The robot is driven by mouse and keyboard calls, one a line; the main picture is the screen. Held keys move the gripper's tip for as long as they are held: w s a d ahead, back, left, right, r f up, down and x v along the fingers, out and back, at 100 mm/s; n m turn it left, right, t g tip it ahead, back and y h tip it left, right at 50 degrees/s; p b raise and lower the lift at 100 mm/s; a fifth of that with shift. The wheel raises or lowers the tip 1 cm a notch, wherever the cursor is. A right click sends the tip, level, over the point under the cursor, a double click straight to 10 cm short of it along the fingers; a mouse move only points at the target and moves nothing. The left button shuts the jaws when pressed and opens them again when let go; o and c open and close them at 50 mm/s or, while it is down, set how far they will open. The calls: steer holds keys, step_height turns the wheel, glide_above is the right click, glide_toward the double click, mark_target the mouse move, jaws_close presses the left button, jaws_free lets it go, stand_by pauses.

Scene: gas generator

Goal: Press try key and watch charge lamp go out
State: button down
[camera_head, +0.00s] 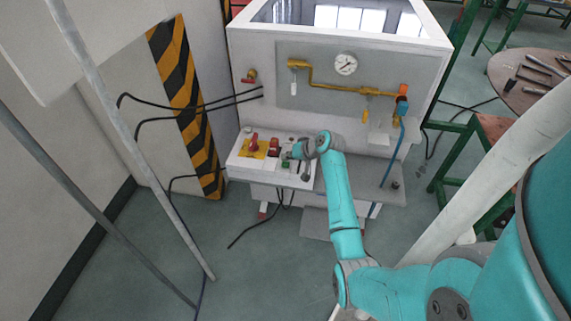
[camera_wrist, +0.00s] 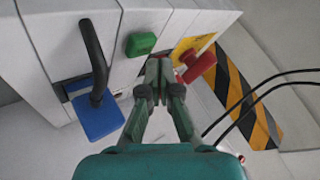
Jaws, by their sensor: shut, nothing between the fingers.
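The control panel (camera_head: 240,163) is a pale sloping box on the front of the white machine. It carries a red knob on a yellow plate (camera_head: 254,146), a red part (camera_head: 274,146) and a green button (camera_head: 286,163). My gripper (camera_head: 291,154) is over the panel's right half. In the wrist view my gripper (camera_wrist: 160,72) is shut and empty, its tips near the green button (camera_wrist: 140,43) and the red knob (camera_wrist: 198,66). Whether the tips touch the panel is unclear. I cannot make out which part is the try key or charge lamp, or any lamp's state.
A black lever on a blue plate (camera_wrist: 97,115) stands beside the green button. Above the panel are a pressure gauge (camera_head: 345,64) and yellow piping (camera_head: 350,86). Black cables (camera_head: 190,109) run left past a striped post (camera_head: 180,85). Floor at front left is mostly clear.

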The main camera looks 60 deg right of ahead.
mark_target(287, 164)
steer(key=shift+f, duration=0.1)
steer(key=shift+f, duration=0.35)
steer(key=shift+f, duration=0.5)
stand_by(0.9)
steer(key=shift+r, duration=0.95)
steer(key=shift+r, duration=0.15)
steer(key=shift+r, duration=2.4)
steer(key=shift+f, duration=0.1)
